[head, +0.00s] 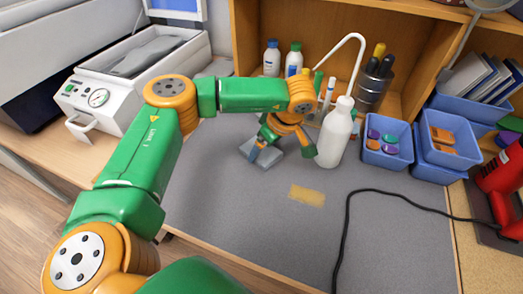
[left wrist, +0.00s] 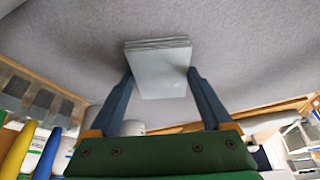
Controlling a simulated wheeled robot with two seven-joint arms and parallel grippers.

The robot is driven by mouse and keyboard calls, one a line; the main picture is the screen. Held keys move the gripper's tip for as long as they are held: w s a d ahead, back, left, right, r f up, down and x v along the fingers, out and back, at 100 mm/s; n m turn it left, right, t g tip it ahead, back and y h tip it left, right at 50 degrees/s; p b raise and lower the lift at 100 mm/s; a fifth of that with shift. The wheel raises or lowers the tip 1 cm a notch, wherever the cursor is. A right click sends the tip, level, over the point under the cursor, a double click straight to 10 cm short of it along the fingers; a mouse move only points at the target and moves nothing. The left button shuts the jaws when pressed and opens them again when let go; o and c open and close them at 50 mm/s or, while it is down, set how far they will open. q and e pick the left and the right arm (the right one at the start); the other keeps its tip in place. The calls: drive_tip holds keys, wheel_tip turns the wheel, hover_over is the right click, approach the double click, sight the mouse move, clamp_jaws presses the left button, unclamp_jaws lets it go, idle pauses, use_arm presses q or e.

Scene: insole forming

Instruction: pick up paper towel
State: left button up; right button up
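The paper towel (left wrist: 162,75) is a flat, folded grey-white stack, with layers showing along one edge. In the head view the paper towel (head: 269,158) lies on the grey mat and is partly hidden by my left gripper (head: 259,147). My left gripper (left wrist: 159,70) has its two blue fingers wide apart, one on each side of the towel. The fingertips are close to its side edges; I cannot tell whether they press on it. My right gripper is not in view.
A white wash bottle (head: 335,135) stands right beside the left gripper. Blue bins (head: 388,160) stand to the right, and two small bottles (head: 271,58) are behind. A tan strip (head: 307,195) and a black cable (head: 347,222) lie in front. The front mat is largely clear.

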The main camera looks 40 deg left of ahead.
sight(264, 153)
use_arm(q)
drive_tip(key=shift+w, duration=0.1)
drive_tip(key=shift+c, duration=0.7)
drive_tip(key=shift+r+b, duration=0.25)
drive_tip(key=shift+b, duration=0.05)
drive_tip(key=r, duration=0.1)
drive_tip(key=r+b, duration=0.1)
drive_tip(key=r, duration=0.1)
drive_tip(key=shift+s+r, duration=0.1)
drive_tip(key=shift+s, duration=0.2)
drive_tip(key=s+d+r, duration=0.1)
drive_tip(key=s+r, duration=0.8)
drive_tip(key=s, duration=0.4)
drive_tip(key=shift+s+r, duration=0.15)
drive_tip(key=shift+s, duration=0.05)
